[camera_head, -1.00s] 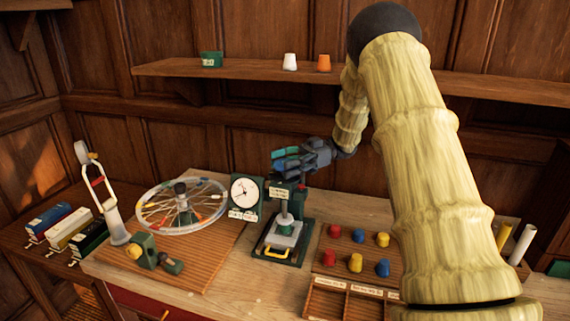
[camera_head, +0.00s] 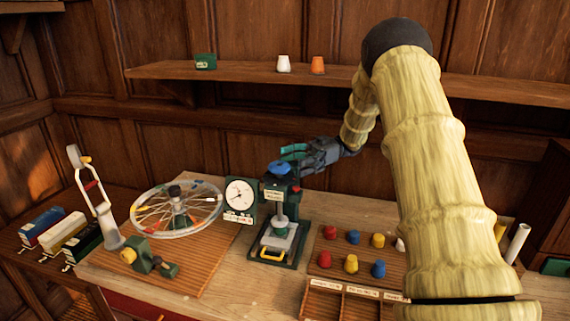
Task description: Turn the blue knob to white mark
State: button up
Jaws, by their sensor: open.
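The blue knob (camera_head: 279,168) sits on top of a dark green press-like stand (camera_head: 278,215) on the workbench. A small pale label is on the stand's front below the knob. I cannot make out a white mark at this size. My gripper (camera_head: 289,155) is open, reaching in from the right just behind and above the knob. Its fingertips partly overlap the knob's upper edge in the picture, and I cannot tell if they touch it. The fingers do not appear closed around the knob.
A dial gauge (camera_head: 239,198) stands close left of the stand, and a spoked wheel (camera_head: 176,207) lies further left. Coloured cups sit on a board (camera_head: 337,265) to the right. A shelf (camera_head: 400,83) runs along the back wall above my gripper.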

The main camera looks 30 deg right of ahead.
jog(key=d, duration=0.7)
jog(key=shift+s+a+r, duration=0.1)
dwell(0.4)
